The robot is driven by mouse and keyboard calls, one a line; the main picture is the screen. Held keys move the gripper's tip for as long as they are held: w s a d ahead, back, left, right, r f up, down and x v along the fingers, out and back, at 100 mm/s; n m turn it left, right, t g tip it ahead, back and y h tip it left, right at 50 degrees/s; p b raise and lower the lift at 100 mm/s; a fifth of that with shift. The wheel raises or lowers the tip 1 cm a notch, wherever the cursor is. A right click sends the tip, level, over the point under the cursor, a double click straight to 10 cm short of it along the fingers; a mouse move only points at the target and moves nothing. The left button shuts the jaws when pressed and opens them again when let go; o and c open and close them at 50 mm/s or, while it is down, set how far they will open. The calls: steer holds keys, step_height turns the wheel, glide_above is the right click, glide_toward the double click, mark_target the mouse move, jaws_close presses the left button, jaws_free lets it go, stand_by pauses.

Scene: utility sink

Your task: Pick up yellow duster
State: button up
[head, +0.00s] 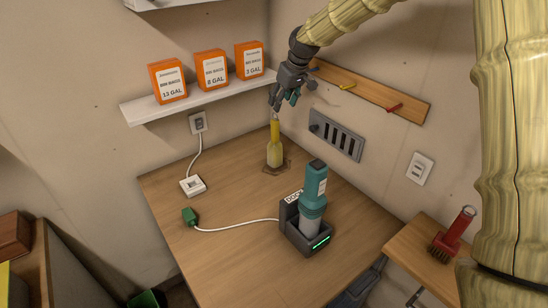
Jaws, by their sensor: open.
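The yellow duster (275,150) stands upright near the back corner of the wooden counter (225,250). It has a slim yellow upper part and a wider, paler lower part, with a brownish patch around its foot. My gripper (283,101) is open above the duster, with its fingers pointing down close to the duster's top. I cannot tell whether the fingers touch it or are around it. Nothing shows held in them.
A teal handheld device (314,182) stands in a dark dock (291,222). A white cable runs to a green plug (189,215). Orange boxes (211,69) line a wall shelf (140,112). A peg rail (375,95) is behind my gripper. A red brush (460,225) stands at right.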

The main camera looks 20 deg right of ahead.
mark_target(274, 128)
steer(key=x, duration=0.2)
steer(key=b+x, duration=0.1)
steer(key=x, duration=0.2)
steer(key=b+x, duration=0.1)
steer(key=x, duration=0.2)
steer(key=shift+s+d+f, duration=0.3)
steer(key=shift+d, duration=0.1)
steer(key=shift+a+f, duration=0.15)
steer(key=shift+f, duration=0.45)
steer(key=shift+w+p+x, duration=0.2)
steer(key=shift+p+x, duration=0.4)
steer(key=shift+x, duration=0.55)
steer(key=shift+w+p+x, duration=0.2)
steer(key=shift+p+x, duration=0.35)
steer(key=shift+x, duration=0.55)
steer(key=shift+w+a+f, duration=0.15)
steer(key=shift+a+f, duration=0.1)
steer(key=shift+f, duration=0.05)
jaws_close()
